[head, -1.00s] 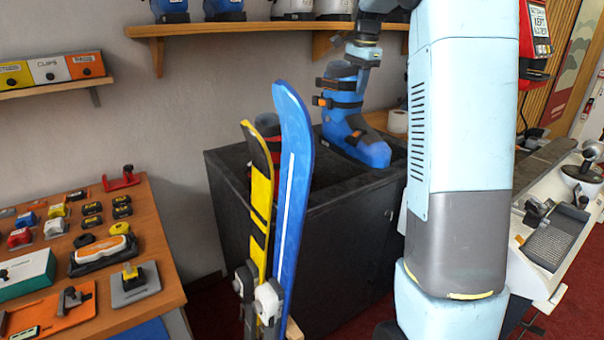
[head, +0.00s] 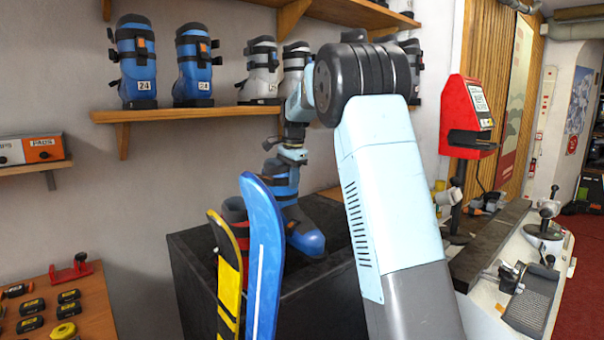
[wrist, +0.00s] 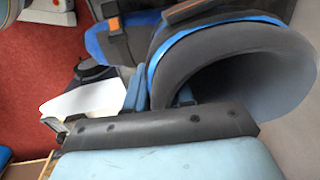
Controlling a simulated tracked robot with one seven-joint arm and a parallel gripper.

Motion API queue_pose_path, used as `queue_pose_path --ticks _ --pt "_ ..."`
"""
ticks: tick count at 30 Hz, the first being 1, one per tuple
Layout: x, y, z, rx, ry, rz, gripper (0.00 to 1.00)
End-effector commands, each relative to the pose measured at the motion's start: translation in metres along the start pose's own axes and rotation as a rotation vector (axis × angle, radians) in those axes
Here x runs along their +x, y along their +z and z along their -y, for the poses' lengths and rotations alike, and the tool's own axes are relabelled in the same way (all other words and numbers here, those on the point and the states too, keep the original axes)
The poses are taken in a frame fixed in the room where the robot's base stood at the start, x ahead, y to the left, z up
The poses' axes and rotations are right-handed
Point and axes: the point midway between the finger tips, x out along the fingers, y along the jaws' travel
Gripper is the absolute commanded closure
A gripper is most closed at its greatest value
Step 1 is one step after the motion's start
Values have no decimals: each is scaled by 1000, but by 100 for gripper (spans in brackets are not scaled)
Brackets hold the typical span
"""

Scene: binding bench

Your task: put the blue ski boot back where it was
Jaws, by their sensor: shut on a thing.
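The blue ski boot (head: 305,238) hangs roughly upright from my gripper (head: 291,158) in the head view, over or just behind the top of a black box (head: 205,290). Its toe points towards the lower right; whether it touches the box is unclear. In the wrist view the boot's dark open cuff (wrist: 235,62) with a blue rim is large at the right. My gripper (wrist: 138,92) is shut on the cuff's edge there. A wooden wall shelf (head: 175,113) above carries two other blue boots (head: 136,65) marked with numbers, and grey boots (head: 262,72) further right.
A blue ski (head: 264,250) and a yellow-black ski (head: 228,275) stand in front of the box. A red item (head: 236,212), partly hidden, sits behind them. A bench with a red machine (head: 470,105) is at the right. An orange table (head: 85,300) with small items is at lower left.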

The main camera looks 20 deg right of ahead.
Motion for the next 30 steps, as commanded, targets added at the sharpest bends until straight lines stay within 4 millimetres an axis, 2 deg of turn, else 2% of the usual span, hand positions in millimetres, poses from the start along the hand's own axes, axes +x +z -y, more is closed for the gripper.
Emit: queue_pose_path --ticks 6,18,24,30 --pt "23 7 15 -2 -3 -1 100" --pt "43 12 26 0 -2 -1 100" --pt "67 11 22 1 -3 -2 100" --pt "71 10 21 2 -4 -2 100"
